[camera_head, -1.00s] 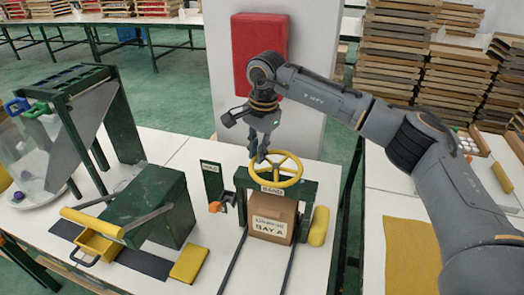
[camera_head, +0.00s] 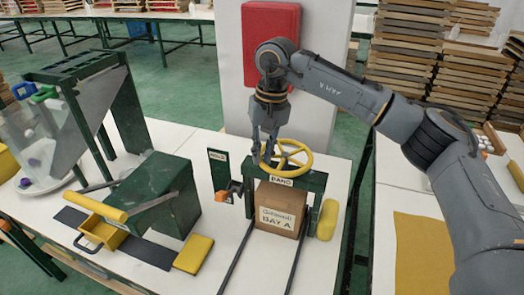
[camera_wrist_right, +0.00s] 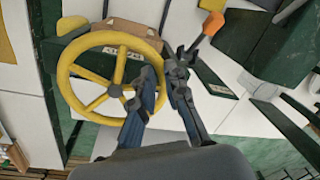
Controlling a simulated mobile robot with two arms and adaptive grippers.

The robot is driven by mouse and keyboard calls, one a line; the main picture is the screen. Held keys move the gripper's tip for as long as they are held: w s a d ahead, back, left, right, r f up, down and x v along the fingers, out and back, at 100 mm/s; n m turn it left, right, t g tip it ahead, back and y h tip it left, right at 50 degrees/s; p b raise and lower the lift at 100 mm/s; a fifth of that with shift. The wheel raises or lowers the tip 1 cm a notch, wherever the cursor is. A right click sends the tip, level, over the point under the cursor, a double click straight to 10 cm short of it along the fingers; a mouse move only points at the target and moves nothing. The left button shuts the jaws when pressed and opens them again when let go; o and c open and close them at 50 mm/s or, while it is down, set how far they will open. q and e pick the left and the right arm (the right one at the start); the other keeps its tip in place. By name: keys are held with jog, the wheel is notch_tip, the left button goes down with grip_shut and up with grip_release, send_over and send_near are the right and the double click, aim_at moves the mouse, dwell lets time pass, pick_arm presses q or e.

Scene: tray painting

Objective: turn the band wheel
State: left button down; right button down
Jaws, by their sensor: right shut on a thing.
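The yellow band wheel (camera_head: 306,163) lies nearly flat on top of a green frame (camera_head: 317,185) labelled BAND, with several spokes. My right gripper (camera_head: 266,160) reaches down from above at the left rim of the wheel. In the wrist view, its fingers (camera_wrist_right: 163,72) stand on either side of the wheel's rim (camera_wrist_right: 64,85) and are shut on it. The fingers hide a short part of the rim. My left gripper is not in view.
A cardboard box (camera_head: 278,208) labelled BAY A stands under the frame, over two dark rails (camera_head: 236,257). A small HOLD panel (camera_head: 219,174) with an orange-tipped lever (camera_head: 222,196) is left of the frame. A yellow roll (camera_head: 327,220) is at its right.

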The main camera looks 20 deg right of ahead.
jog(key=s+n, duration=0.1)
jog(key=n, duration=0.1)
jog(key=n+b, duration=0.1)
jog(key=shift+s+d+n, duration=0.15)
jog(key=shift+s+n, duration=0.25)
jog(key=shift+s+d+n+g+b, duration=0.25)
jog(key=shift+s+n+b, duration=0.2)
jog(key=shift+n, duration=0.7)
jog(key=shift+s+d+n+g+b, duration=0.15)
jog(key=shift+s+d+n+b, duration=0.3)
jog(key=shift+n, duration=0.7)
jog(key=shift+s+a, duration=0.1)
jog(key=c, duration=1.4)
grip_release()
jog(key=shift+r, duration=0.1)
jog(key=r, duration=0.7)
jog(key=shift+w+d+r, duration=0.15)
jog(key=shift+w+d, duration=0.1)
jog(key=shift+d, duration=0.1)
